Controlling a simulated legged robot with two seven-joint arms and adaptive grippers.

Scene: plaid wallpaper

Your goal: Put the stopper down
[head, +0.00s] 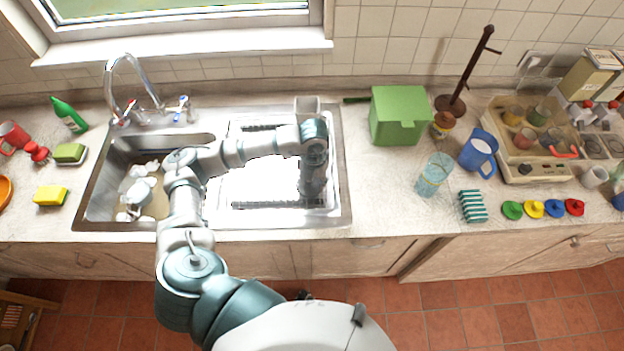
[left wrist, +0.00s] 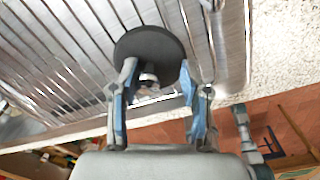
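The stopper (left wrist: 150,48) is a dark round disc with a small metal knob, seen against the ribbed drainboard (left wrist: 60,60) in the left wrist view. It appears to lie on the ribs, but I cannot tell whether it fully touches them. My left gripper (left wrist: 158,75) is open, its two blue-grey fingers on either side of the knob with visible gaps. In the head view my left gripper (head: 312,192) points down over the right part of the steel drainboard, and the stopper is hidden there. My right gripper is not in view.
The sink basin (head: 100,195) at left holds white dishes (head: 138,190). A tap (head: 125,80) stands behind it. A glass (head: 434,175), green box (head: 398,115), blue jug (head: 478,152) and striped sponge (head: 472,206) stand right of the drainboard. The counter between is clear.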

